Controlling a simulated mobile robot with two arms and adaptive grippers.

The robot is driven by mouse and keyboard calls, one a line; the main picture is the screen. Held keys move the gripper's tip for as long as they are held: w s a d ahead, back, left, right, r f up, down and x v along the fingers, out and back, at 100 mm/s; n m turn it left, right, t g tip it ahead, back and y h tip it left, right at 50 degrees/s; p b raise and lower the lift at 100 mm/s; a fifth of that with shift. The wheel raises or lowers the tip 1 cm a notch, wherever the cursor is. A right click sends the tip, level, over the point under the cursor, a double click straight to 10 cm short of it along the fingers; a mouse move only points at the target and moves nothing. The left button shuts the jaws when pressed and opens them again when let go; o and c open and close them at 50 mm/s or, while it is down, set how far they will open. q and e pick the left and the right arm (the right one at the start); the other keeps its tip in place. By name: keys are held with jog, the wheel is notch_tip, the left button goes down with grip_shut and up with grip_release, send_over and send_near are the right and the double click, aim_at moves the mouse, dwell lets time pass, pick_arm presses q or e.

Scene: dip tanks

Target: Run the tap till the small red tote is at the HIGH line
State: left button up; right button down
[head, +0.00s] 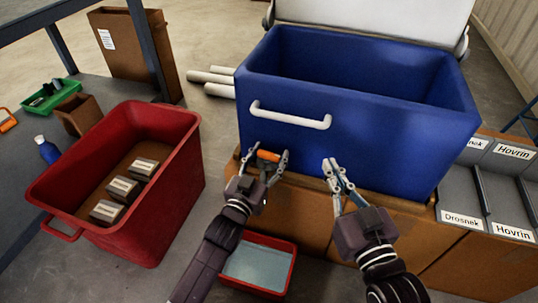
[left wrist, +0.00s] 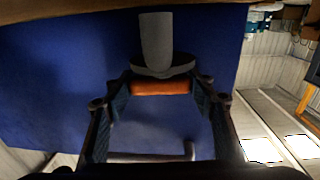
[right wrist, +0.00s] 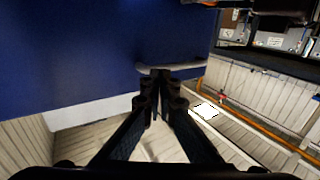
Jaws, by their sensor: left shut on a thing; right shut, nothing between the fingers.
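The small red tote (head: 293,272) sits on the floor at the bottom of the head view, with pale grey-blue liquid (head: 258,266) in it. No HIGH line can be made out, and my left arm covers its left side. An orange tap handle (head: 268,156) is at the front of the big blue tank (head: 300,95). My left gripper (head: 267,160) is shut on this handle; in the left wrist view the orange piece (left wrist: 160,88) lies between its fingers, beside a grey spout (left wrist: 156,42). My right gripper (head: 333,172) is shut and empty before the tank. No stream is visible.
The tank has a white handle (head: 290,117) and stands on a brown base (head: 300,205). A large red tote (head: 165,215) with several labelled blocks stands at left. Labelled grey bins (head: 468,195) are at right. Grey floor shows between the large red tote and the base.

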pick_arm(q)
jog(key=shift+d+r+n+y, duration=0.1)
jog(key=shift+d+n+y, duration=0.05)
jog(key=shift+n+y, duration=0.15)
pick_arm(e)
jog(key=shift+r, duration=0.15)
pick_arm(q)
jog(key=shift+n+t+y, duration=0.3)
jog(key=shift+y, duration=0.3)
pick_arm(e)
jog(key=shift+r, duration=0.45)
pick_arm(q)
jog(key=o, duration=1.2)
pick_arm(e)
jog(key=shift+f, duration=0.15)
